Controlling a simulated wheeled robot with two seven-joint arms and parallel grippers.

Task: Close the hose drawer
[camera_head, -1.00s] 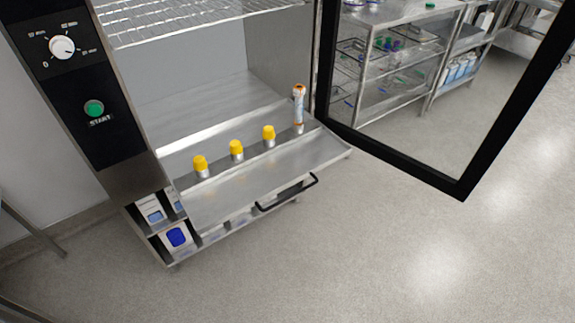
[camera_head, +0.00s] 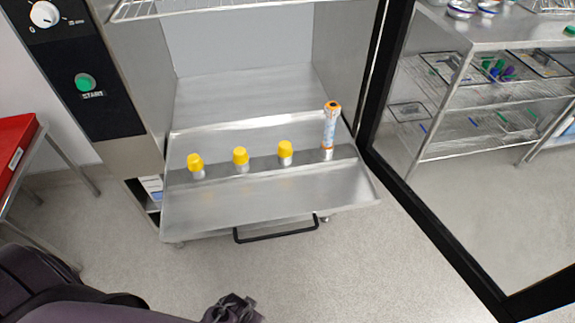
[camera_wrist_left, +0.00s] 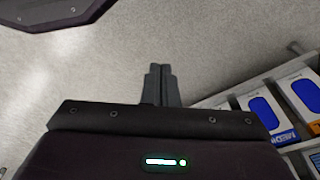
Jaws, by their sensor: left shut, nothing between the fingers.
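The hose drawer (camera_head: 270,203) is a shiny metal drawer at the bottom of the washer cabinet, standing pulled out. A black bar handle (camera_head: 275,235) runs along its front. Several yellow-capped fittings (camera_head: 240,156) and one upright orange-and-white piece (camera_head: 330,128) stand in a row along it. My left gripper (camera_wrist_left: 160,68) is shut and empty in the left wrist view, over bare floor. My dark left arm enters the head view at lower left, in front of the drawer and apart from it. My right gripper is not in view.
The washer's black-framed glass door (camera_head: 420,220) stands open at the right. A red-topped cart (camera_head: 14,150) stands at the left. Boxes with blue panels (camera_wrist_left: 262,112) sit in a holder at the right of the wrist view. The floor before the drawer is clear.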

